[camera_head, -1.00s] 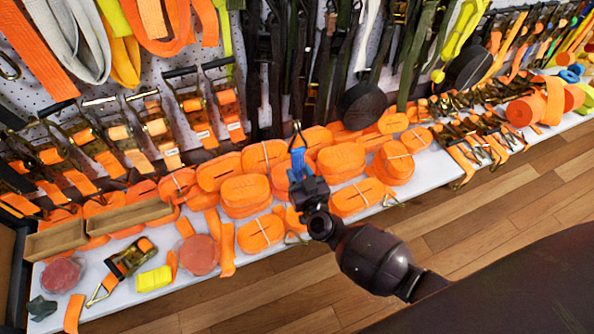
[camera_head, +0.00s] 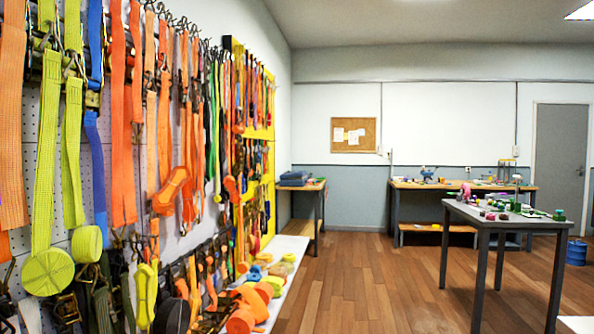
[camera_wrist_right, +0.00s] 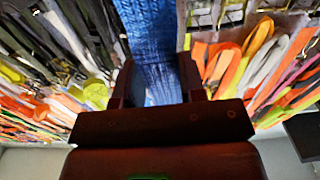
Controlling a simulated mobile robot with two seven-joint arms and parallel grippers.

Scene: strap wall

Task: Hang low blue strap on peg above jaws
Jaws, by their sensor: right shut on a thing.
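In the right wrist view, a wide blue strap (camera_wrist_right: 150,28) runs up between the dark fingers of my right gripper (camera_wrist_right: 157,82). The gripper is shut on the strap. The strap fills the gap between the fingers and goes out of the top of the picture. The head view does not show either of my grippers. There a blue strap (camera_head: 96,170) hangs on the pegboard at the left; I cannot tell whether it is the held one. I cannot make out the peg above my jaws.
Orange straps (camera_head: 118,130) and yellow-green straps (camera_head: 47,150) crowd the wall at the left. A white shelf (camera_head: 285,250) runs along its foot. A dark table (camera_head: 500,222) stands at the right. The wooden floor (camera_head: 370,275) between is clear.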

